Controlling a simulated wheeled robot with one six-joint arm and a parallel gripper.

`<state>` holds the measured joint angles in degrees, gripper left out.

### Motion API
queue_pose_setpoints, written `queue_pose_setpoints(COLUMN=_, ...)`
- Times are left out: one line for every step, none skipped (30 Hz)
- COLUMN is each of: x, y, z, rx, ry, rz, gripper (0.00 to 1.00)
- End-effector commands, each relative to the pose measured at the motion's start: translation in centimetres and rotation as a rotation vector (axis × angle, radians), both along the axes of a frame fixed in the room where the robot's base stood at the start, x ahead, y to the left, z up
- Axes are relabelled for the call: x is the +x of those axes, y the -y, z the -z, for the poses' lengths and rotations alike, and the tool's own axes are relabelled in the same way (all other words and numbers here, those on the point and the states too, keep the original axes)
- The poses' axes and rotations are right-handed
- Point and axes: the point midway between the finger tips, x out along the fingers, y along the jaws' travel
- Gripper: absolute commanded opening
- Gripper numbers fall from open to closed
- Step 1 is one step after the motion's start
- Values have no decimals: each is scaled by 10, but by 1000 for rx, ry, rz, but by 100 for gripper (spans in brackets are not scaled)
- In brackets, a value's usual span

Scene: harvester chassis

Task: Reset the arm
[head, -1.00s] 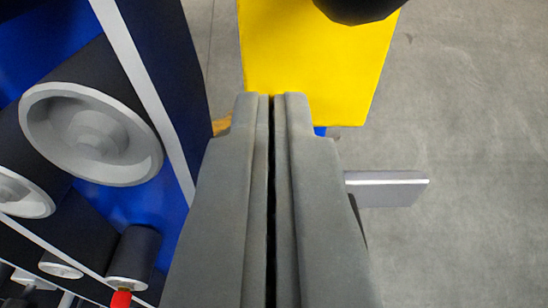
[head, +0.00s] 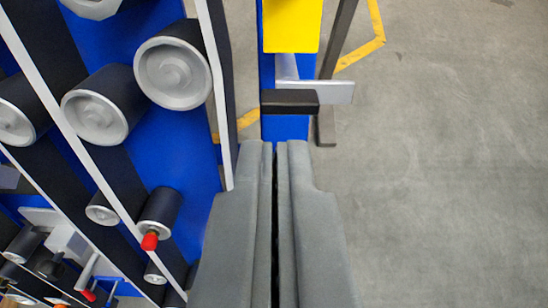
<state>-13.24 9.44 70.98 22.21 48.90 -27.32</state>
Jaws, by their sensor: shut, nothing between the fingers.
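My gripper (head: 273,146) points up the picture from the bottom middle of the head view. Its two grey fingers lie side by side with only a thin dark line between them, so it is shut and empty. The fingertips end just below a dark block (head: 290,101) and in front of a blue upright (head: 284,128). I cannot tell whether they touch either one.
On the left stands the blue chassis panel (head: 172,130) with several rollers (head: 172,72), dark belts and a red-tipped part (head: 150,240). A yellow panel (head: 292,25) and a silver bracket (head: 325,92) are ahead. Grey floor (head: 440,180) at right is clear.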

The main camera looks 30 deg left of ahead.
Motion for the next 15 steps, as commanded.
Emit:
queue_pose_setpoints(x=-1, y=1, z=0, rx=0, ry=0, rz=0, gripper=0)
queue_pose_setpoints(x=-1, y=1, z=0, rx=0, ry=0, rz=0, gripper=0)
queue_pose_setpoints(x=-2, y=2, z=-1, rx=0, ry=1, rz=2, gripper=0)
queue_pose_setpoints(x=-4, y=3, z=-2, rx=0, ry=2, rz=5, gripper=0)
queue_pose_setpoints(x=-6, y=5, z=-3, rx=1, ry=5, rz=10, gripper=0)
queue_pose_setpoints(x=-10, y=9, z=-5, rx=3, ry=10, rz=17, gripper=0)
queue_pose_setpoints(x=-15, y=13, z=-7, rx=4, ry=14, rz=25, gripper=0)
queue_pose_setpoints(x=-20, y=18, z=-9, rx=5, ry=19, rz=35, gripper=0)
queue_pose_setpoints(x=-28, y=25, z=-12, rx=8, ry=28, rz=49, gripper=0)
queue_pose_setpoints(x=-35, y=30, z=-14, rx=10, ry=35, rz=61, gripper=0)
queue_pose_setpoints(x=-43, y=36, z=-16, rx=12, ry=42, rz=74, gripper=0)
queue_pose_setpoints(x=-53, y=45, z=-19, rx=15, ry=53, rz=92, gripper=0)
queue_pose_setpoints(x=-61, y=51, z=-20, rx=17, ry=60, rz=105, gripper=0)
queue_pose_setpoints(x=-69, y=57, z=-22, rx=20, ry=69, rz=118, gripper=0)
queue_pose_setpoints(x=-80, y=65, z=-23, rx=24, ry=78, rz=137, gripper=0)
